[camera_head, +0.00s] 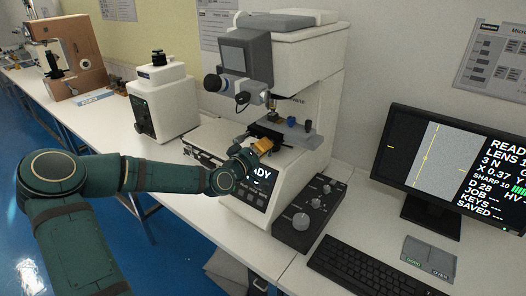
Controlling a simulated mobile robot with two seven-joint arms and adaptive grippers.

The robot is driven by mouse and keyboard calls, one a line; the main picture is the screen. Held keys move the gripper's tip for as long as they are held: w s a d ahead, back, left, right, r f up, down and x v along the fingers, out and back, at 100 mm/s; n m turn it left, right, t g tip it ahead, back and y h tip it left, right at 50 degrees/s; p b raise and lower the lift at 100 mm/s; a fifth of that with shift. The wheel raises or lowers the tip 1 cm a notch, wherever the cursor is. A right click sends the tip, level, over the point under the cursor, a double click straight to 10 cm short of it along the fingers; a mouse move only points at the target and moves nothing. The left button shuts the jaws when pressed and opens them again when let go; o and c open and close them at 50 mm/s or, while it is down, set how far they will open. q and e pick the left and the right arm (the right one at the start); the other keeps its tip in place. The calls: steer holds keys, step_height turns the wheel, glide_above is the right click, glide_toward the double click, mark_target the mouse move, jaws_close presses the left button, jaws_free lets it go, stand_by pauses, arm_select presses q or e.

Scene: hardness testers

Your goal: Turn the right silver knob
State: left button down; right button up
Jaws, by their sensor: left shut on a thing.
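The white hardness tester (320,75) stands on the bench at the middle, with a dark specimen stage (268,133) under its head. My left gripper (256,150) reaches in from the left to the front of the stage. It is shut on a small part there; the fingers mostly hide that part, so I cannot tell if it is the right silver knob. A gold-orange piece (264,146) shows at the fingertips. A large silver knob (301,220) is on the dark control box (290,235), apart from the gripper. My right gripper is not in view.
A lit display panel (262,176) on the tester's front lies just below my gripper. A keyboard (365,268) and a monitor (440,165) are at the right.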

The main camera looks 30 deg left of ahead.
arm_select(q)
steer(key=m+b, duration=0.2)
steer(key=m, duration=0.2)
steer(key=shift+r+m, duration=0.1)
steer(key=shift+m, duration=0.3)
steer(key=m+b, duration=0.2)
steer(key=m, duration=0.1)
steer(key=shift+w, duration=0.1)
steer(key=shift+r+m+b, duration=0.15)
steer(key=shift+m+b, duration=1.45)
steer(key=shift+m, duration=0.2)
steer(key=c, duration=0.8)
jaws_free()
steer(key=shift+o, duration=0.2)
